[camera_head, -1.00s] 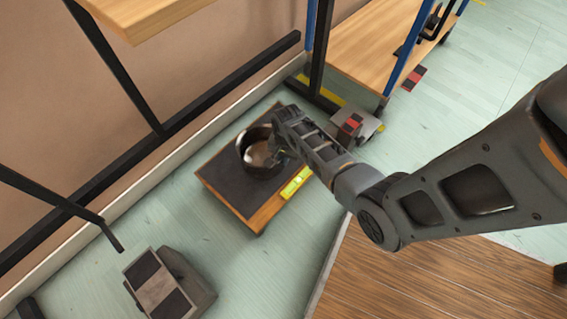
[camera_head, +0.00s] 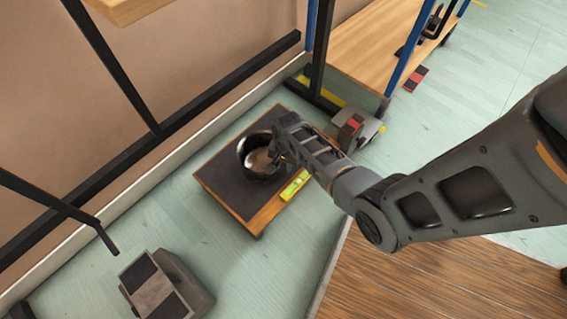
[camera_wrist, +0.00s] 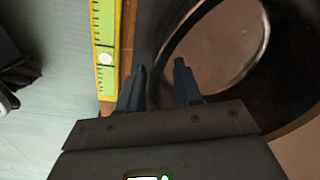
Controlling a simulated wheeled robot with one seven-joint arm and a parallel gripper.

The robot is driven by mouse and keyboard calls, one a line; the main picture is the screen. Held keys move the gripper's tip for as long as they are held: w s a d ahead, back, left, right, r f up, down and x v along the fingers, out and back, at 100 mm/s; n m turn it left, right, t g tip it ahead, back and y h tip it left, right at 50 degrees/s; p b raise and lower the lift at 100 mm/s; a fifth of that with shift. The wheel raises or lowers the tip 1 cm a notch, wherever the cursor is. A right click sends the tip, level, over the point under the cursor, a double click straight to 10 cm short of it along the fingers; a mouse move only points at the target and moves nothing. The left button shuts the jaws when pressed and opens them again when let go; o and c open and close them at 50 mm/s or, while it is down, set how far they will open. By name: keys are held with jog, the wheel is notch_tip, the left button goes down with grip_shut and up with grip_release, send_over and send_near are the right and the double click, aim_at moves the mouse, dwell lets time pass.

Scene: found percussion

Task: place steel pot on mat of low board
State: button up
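The steel pot (camera_head: 247,146), dark-walled and round with an open top, stands upright on the dark mat (camera_head: 219,178) of the low wooden board (camera_head: 262,219). It appears to rest on the mat. My gripper (camera_head: 277,152) is at the pot's right side in the head view, its fingers mostly hidden there. In the wrist view, the two fingers of my gripper (camera_wrist: 160,75) stand apart near the pot's rim (camera_wrist: 262,45), with a clear gap between them. Whether a fingertip touches the wall is not clear.
A grey block with dark pads (camera_head: 160,285) stands on the floor at lower left. A small cart-like item with red marks (camera_head: 352,130) is just beyond the board. Black rack posts and a wall run along the left.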

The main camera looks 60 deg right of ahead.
notch_tip(320, 180, up, 12)
jog(key=p, duration=0.6)
jog(key=s+a+r+n+t+h, duration=0.1)
jog(key=s+a+r+n+t, duration=0.25)
jog(key=s+a, duration=0.3)
jog(key=s+a+r+n+t+h, duration=0.1)
jog(key=s+a+r+n+t, duration=0.2)
jog(key=s+a+n, duration=0.3)
jog(key=s+a+r+n+t, duration=0.2)
jog(key=a+r, duration=0.1)
jog(key=r, duration=0.7)
jog(key=s+a+r+n+t+y, duration=0.1)
jog(key=s+a+r+n+t, duration=0.2)
jog(key=r, duration=0.6)
jog(key=s+a+r+n+t+y, duration=0.1)
jog(key=s+a+r+n+t, duration=0.1)
jog(key=r, duration=0.8)
jog(key=shift+s+a+r+t, duration=0.3)
jog(key=shift+s+a+t, duration=0.2)
jog(key=shift+s, duration=0.2)
notch_tip(320, 180, up, 24)
jog(key=p, duration=2.4)
jog(key=shift+f, duration=0.15)
